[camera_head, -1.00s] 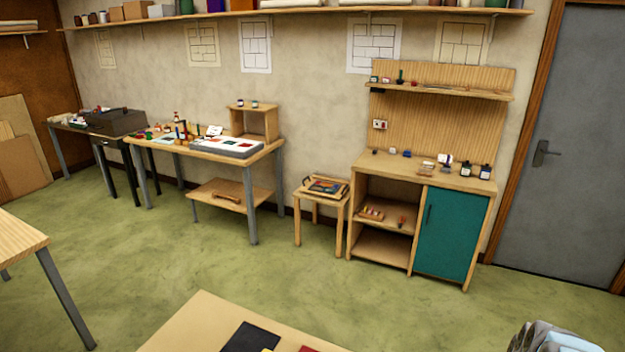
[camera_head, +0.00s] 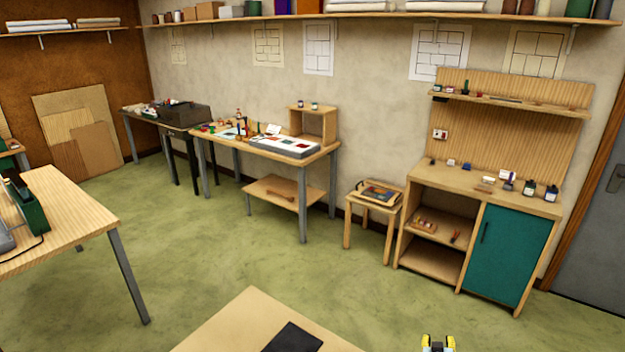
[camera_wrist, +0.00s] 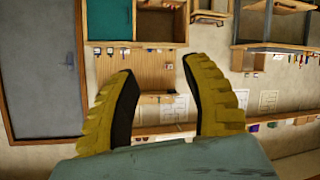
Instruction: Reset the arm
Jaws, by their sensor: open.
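My gripper (camera_wrist: 160,100) shows large in the wrist view. Its two yellow ridged fingers with dark inner pads stand apart, with nothing between them. Beyond the gap the wrist view shows the wooden back panel of the cabinet (camera_wrist: 155,75), upside down and some way off. In the head view the tip of my gripper (camera_head: 438,342) just shows at the bottom edge, right of centre. It is over the green floor, apart from the furniture. The rest of my arm is hidden below the picture.
A cabinet with a teal door (camera_head: 505,252) stands at the right wall, beside a small stool (camera_head: 358,205). A long workbench (camera_head: 318,158) is at the back. A table (camera_head: 85,238) is at left and another tabletop (camera_head: 225,338) is at the front. The green floor (camera_head: 240,260) between is clear.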

